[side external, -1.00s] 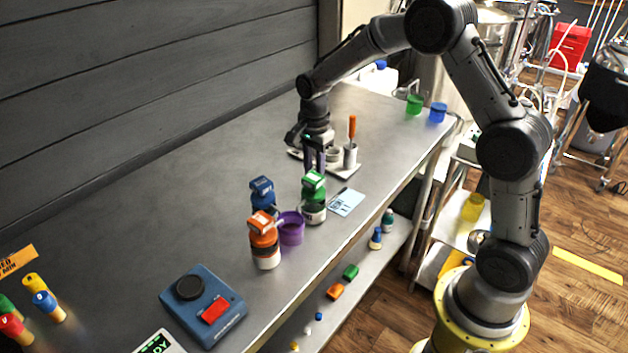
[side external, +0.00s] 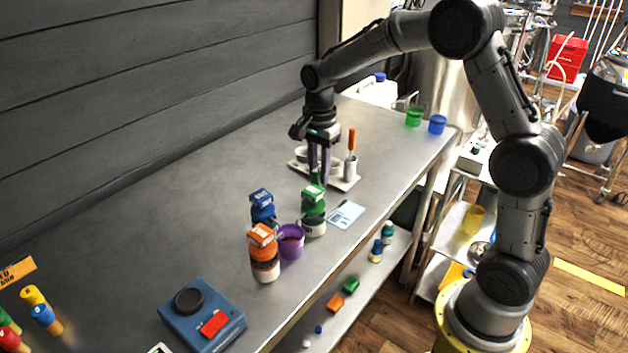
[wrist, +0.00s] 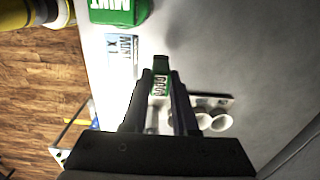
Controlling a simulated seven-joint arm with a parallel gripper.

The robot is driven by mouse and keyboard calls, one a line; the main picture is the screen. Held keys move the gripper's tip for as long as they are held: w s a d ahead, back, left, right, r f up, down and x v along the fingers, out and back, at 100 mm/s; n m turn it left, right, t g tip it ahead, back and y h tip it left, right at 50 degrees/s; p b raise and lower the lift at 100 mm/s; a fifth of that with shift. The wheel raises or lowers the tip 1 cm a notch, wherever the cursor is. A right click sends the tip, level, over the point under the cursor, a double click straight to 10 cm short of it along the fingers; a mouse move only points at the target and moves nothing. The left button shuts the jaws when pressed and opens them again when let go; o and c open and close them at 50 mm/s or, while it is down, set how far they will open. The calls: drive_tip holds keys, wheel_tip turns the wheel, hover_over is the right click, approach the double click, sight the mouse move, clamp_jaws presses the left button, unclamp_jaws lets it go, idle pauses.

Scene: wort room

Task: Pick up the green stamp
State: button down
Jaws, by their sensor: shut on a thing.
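My gripper (side external: 318,178) is shut on the green stamp (wrist: 160,78), whose pale-marked face shows between the fingertips in the wrist view. In the side external view only a little of the stamp (side external: 316,179) shows at the fingertips, just behind the green-capped bottle. The stamp seems to be a little above the table, but the gap is hard to judge. The green-capped bottle (side external: 313,208) also shows at the top of the wrist view (wrist: 118,10), its label reading MINT, apart from my fingers.
Blue-capped (side external: 262,208) and orange-capped (side external: 263,255) bottles and a purple cup (side external: 291,245) stand near the green-capped one. A pale blue card (side external: 346,215) lies beside it. A white tray (side external: 347,184) with cups and an orange-handled tool is close behind. The table's left middle is clear.

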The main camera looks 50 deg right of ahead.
drive_tip(key=s+a+r, duration=0.1)
drive_tip(key=s+r, duration=0.7)
drive_tip(key=s, duration=0.4)
drive_tip(key=shift+s+a, duration=0.15)
drive_tip(key=shift+a, duration=0.25)
drive_tip(key=c, duration=1.4)
unclamp_jaws()
clamp_jaws()
drive_tip(key=shift+w+d+f, duration=0.8)
drive_tip(key=shift+d+f, duration=0.05)
drive_tip(key=shift+f, duration=1.15)
drive_tip(key=shift+w+d+f, duration=0.85)
drive_tip(key=shift+f, duration=1.1)
drive_tip(key=shift+w+d+f, duration=0.8)
drive_tip(key=shift+d+f, duration=0.05)
drive_tip(key=shift+f, duration=1.15)
drive_tip(key=shift+f, duration=0.55)
